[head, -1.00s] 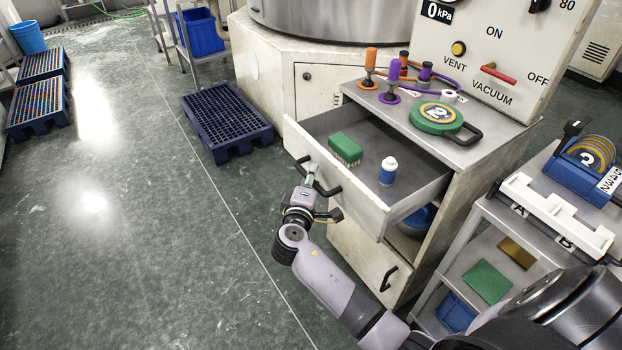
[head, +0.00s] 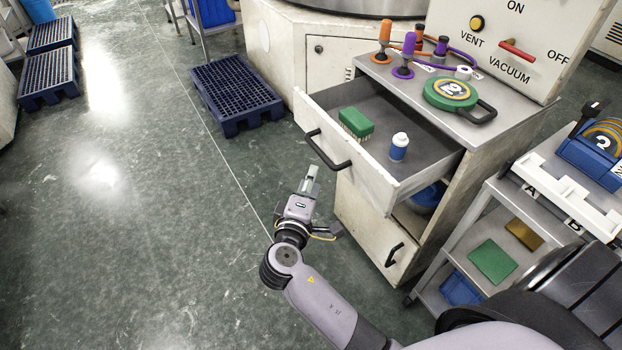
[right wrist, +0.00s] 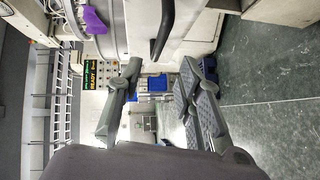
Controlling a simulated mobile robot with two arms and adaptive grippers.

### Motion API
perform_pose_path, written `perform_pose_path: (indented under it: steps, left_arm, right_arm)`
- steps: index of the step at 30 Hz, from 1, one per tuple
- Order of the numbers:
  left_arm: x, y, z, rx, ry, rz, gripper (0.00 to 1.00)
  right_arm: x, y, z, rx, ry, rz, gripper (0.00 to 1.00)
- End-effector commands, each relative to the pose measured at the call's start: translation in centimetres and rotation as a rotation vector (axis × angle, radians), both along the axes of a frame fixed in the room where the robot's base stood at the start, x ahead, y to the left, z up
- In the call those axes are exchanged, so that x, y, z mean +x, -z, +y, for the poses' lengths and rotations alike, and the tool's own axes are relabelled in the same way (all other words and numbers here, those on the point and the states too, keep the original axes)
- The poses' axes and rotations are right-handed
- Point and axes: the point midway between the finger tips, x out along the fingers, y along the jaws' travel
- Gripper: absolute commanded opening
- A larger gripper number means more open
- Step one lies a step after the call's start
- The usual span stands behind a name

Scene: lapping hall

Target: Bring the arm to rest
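My right gripper (head: 311,178) is in front of the open drawer (head: 398,186), over the floor and apart from the black drawer handle (head: 326,150). In the right wrist view its two fingers (right wrist: 160,80) stand apart with nothing between them. The drawer handle also shows at the top of that view (right wrist: 163,30). The drawer holds a green brush (head: 356,123) and a white and blue bottle (head: 399,147). My left gripper is not in view.
A green disc with a black handle (head: 451,94) and orange and purple knobbed tools (head: 404,55) are on the cabinet top. A grey cart (head: 480,215) stands right of the cabinet. A blue pallet (head: 236,92) lies behind left.

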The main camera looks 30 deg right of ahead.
Motion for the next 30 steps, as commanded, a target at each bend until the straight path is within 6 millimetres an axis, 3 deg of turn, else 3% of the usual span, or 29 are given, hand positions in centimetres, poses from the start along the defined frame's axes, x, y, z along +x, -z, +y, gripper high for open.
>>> perform_pose_path:
  steps: [9,11,13,17,20,24,26,30]
  left_arm:
    - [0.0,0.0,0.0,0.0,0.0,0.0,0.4]
    - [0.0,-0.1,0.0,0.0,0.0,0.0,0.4]
    - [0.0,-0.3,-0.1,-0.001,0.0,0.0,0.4]
    - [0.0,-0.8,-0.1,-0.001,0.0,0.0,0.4]
    - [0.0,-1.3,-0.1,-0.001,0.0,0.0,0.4]
    - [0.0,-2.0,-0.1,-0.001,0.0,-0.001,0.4]
    - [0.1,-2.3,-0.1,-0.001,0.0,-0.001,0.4]
    - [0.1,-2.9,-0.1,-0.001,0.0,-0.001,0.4]
  right_arm:
    - [0.0,0.2,0.0,0.001,-0.002,0.004,0.33]
    - [0.1,1.0,0.1,0.007,-0.011,0.02,0.33]
    - [0.2,3.1,0.5,0.027,-0.038,0.062,0.33]
    - [-0.4,10.7,1.6,0.113,-0.113,0.205,0.33]
    - [-2.4,18.1,2.5,0.219,-0.165,0.337,0.33]
    - [-7.5,27.6,3.3,0.398,-0.192,0.505,0.33]
    - [-10.4,31.2,3.5,0.483,-0.185,0.568,0.33]
    - [-18.4,38.5,3.4,0.692,-0.12,0.693,0.33]
